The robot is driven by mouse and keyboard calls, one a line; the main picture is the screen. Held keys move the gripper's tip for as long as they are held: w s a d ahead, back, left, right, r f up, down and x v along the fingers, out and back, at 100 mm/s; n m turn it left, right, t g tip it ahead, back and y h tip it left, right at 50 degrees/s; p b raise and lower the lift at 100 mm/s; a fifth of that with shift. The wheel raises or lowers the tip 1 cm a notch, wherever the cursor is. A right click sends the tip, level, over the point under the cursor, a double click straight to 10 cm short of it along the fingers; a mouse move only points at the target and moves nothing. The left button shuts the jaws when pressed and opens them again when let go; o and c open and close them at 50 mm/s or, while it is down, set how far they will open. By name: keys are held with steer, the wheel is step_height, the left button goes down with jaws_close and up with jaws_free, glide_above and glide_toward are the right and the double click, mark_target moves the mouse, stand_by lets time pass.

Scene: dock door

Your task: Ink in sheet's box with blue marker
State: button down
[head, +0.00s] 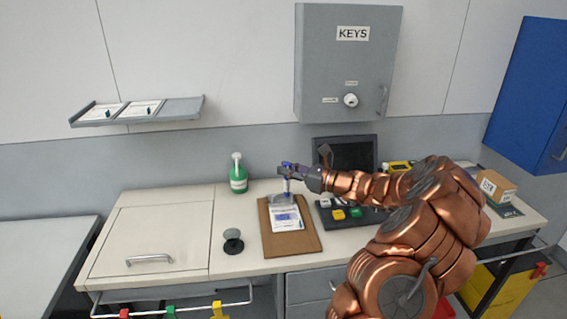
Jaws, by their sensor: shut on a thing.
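A white sheet (287,224) lies on a brown clipboard (306,244) on the counter, with a metal clip (275,199) at its far end. Print and a blue patch show on the sheet; its box is too small to make out surely. My gripper (287,172) is above the far end of the clipboard, shut on the blue marker (287,186). The marker is slim, pale with blue, and hangs about upright. Its tip is near the clip, and I cannot tell whether it touches anything.
A green bottle (238,178) stands left of the clipboard, and a dark stamp-like knob (233,241) stands nearer. A dark tray (328,215) with yellow and green pieces lies right, before a dark screen (345,154). A grey KEYS cabinet (349,75) hangs above.

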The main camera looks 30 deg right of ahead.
mark_target(289, 192)
steer(key=shift+f+b, duration=2.55)
steer(key=shift+f, duration=1.45)
steer(key=shift+d+r+p, duration=0.1)
steer(key=shift+d+p, duration=0.25)
steer(key=shift+a+b, duration=0.35)
steer(key=shift+a, duration=0.15)
steer(key=shift+d+r+p, duration=0.1)
steer(key=shift+r+p, duration=2.4)
steer(key=shift+r, duration=1.4)
